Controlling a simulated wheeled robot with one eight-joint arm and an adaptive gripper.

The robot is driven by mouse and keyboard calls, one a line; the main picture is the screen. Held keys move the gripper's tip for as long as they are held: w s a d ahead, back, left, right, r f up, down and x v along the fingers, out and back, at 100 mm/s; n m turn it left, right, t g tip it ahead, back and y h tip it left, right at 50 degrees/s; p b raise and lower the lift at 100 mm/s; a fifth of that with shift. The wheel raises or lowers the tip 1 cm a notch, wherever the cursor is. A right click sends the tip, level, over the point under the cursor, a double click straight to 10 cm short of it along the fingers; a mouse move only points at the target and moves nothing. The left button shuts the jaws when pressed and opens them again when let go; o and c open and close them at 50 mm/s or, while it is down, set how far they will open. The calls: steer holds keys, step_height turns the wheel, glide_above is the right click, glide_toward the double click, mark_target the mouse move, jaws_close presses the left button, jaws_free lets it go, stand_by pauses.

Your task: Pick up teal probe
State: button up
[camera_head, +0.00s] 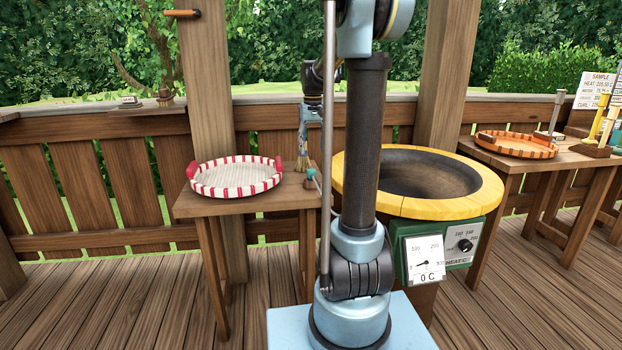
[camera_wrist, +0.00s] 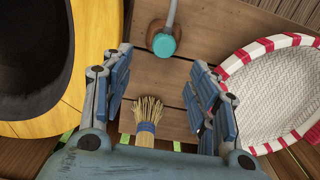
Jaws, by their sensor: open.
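The teal probe is a thin grey rod with a round teal end. In the wrist view its teal end (camera_wrist: 164,45) lies just past my fingertips, with the rod running up out of frame. It rests on a small round brown wooden holder (camera_wrist: 154,30) on the wooden side table (camera_wrist: 150,75). In the head view the probe (camera_head: 311,173) is small at the table's right edge, partly hidden by my arm. My gripper (camera_wrist: 160,62) is open, its two blue-grey fingers spread above the table. Nothing is held between the fingers.
A straw brush (camera_wrist: 148,112) shows between the fingers, nearer the palm. A red-and-white striped tray (camera_head: 236,178) sits on the table's left. The yellow-rimmed pan roaster (camera_head: 470,207) stands right of the table. An orange tray (camera_head: 514,146) is on another table.

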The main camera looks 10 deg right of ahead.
mark_target(312, 170)
step_height(312, 170, down, 4)
steer(key=shift+r, duration=0.1)
steer(key=shift+s+a+f, duration=0.15)
steer(key=shift+f, duration=1.2)
steer(key=shift+s+a+f, duration=0.1)
steer(key=shift+f, duration=1.2)
steer(key=shift+c, duration=0.3)
steer(key=c, duration=1.1)
